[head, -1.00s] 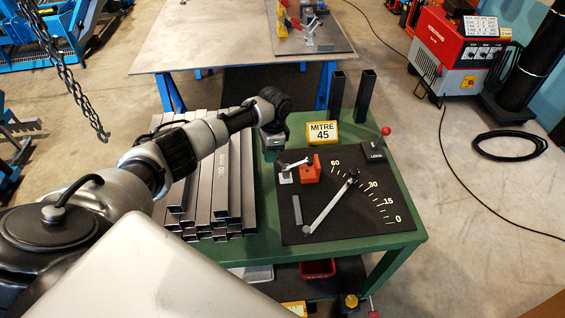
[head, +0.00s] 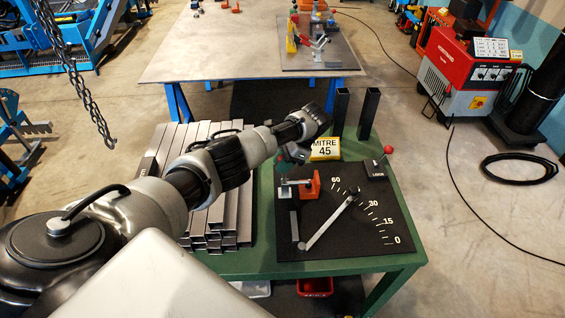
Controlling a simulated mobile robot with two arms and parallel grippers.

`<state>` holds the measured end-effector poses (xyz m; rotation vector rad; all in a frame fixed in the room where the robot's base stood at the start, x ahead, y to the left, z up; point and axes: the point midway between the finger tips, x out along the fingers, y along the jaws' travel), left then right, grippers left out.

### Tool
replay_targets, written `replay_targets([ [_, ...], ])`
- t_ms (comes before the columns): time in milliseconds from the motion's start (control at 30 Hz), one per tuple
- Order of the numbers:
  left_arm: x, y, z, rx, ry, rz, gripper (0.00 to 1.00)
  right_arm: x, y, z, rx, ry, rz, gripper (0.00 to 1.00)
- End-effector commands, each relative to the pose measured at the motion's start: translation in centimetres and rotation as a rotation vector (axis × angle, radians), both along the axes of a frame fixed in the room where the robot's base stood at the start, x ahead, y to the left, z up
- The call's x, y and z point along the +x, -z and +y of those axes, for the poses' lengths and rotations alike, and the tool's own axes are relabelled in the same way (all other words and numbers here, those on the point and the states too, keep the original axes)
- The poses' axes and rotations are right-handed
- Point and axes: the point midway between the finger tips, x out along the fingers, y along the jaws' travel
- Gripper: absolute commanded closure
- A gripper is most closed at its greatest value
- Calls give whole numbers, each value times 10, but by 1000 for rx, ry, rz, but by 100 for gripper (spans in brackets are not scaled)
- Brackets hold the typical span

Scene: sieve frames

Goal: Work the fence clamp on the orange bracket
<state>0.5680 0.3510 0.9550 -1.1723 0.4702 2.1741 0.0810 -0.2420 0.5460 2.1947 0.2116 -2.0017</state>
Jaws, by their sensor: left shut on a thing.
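The orange bracket (head: 311,187) stands on the black mitre plate (head: 340,228) of the green bench. The fence clamp (head: 293,182) is beside it on the left, its pale metal arm lying nearly level toward the bracket. My left gripper (head: 289,156) is just behind and above the clamp, pointing down. It is shut on the clamp's handle, of which only a small reddish bit shows; my wrist hides most of the grip. My right gripper is out of view.
A yellow MITRE 45 sign (head: 325,149) and two dark upright posts (head: 368,113) stand behind the plate. A red-knobbed lock lever (head: 387,151) is at the right. Steel tubes (head: 228,232) are stacked at the left. The plate's right part holds the angle scale.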

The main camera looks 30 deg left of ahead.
Motion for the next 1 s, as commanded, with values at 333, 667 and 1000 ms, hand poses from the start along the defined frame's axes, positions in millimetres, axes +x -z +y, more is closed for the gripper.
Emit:
replay_targets([
  [333,1,0,-1,2,2,-2,64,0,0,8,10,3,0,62],
  [667,0,0,0,1,1,-1,52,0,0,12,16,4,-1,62],
  [1000,20,-34,-17,0,3,-5,52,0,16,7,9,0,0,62],
])
